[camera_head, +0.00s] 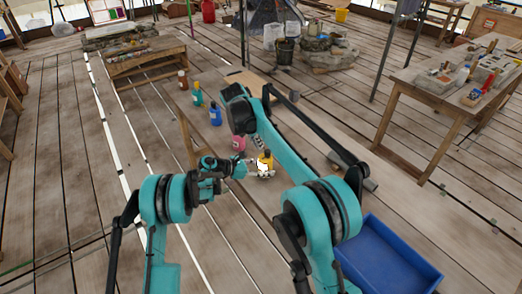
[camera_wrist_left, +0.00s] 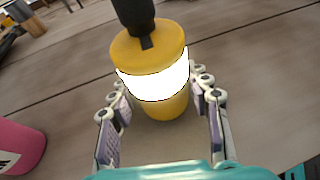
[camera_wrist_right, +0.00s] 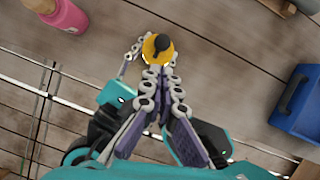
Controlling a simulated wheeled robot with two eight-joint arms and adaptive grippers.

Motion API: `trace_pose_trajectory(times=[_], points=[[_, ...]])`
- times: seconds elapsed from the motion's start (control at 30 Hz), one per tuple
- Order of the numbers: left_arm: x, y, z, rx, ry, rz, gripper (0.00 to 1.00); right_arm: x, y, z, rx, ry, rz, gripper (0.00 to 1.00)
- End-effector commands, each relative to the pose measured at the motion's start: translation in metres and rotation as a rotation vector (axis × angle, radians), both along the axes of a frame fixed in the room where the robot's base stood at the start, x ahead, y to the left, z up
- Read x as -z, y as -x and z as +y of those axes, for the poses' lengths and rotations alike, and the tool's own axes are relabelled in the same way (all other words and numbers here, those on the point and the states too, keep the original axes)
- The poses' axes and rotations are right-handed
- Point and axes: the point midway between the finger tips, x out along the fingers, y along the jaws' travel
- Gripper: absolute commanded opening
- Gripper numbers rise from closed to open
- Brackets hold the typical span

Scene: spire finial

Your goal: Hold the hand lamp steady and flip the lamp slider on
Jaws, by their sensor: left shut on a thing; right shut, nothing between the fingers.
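The hand lamp (camera_head: 264,164) is a yellow cylinder with a bright white band and a black top, upright at the workbench. In the left wrist view the lamp (camera_wrist_left: 155,108) stands between the fingers of my left gripper (camera_wrist_left: 162,105), which is shut on it. A small dark tab lies on its yellow cap; I cannot tell whether this is the slider. In the right wrist view the lamp's cap (camera_wrist_right: 158,48) and black knob show just beyond the tips of my right gripper (camera_wrist_right: 160,75), which is shut and empty. A gap or contact there is unclear.
A pink bottle (camera_head: 238,144) stands close to the lamp; blue (camera_head: 215,114), green (camera_head: 197,95) and brown (camera_head: 183,79) bottles line the bench further back. A blue bin (camera_head: 388,262) is at the lower right. Bare wood surrounds the lamp.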

Motion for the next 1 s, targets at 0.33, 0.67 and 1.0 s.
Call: trace_pose_trajectory(times=[0.33,0.67,1.0], points=[[0.0,0.0,0.0,0.0,-0.001,0.0,0.15,-0.03,0.009,0.009,-0.001,0.0,0.001,0.0],[0.0,0.0,0.0,0.0,-0.001,0.0,0.15,-0.03,0.009,0.009,-0.001,0.0,0.001,0.0],[0.0,0.0,0.0,0.0,0.0,0.0,0.72,-0.03,0.009,0.009,-0.001,0.0,0.001,0.0]])
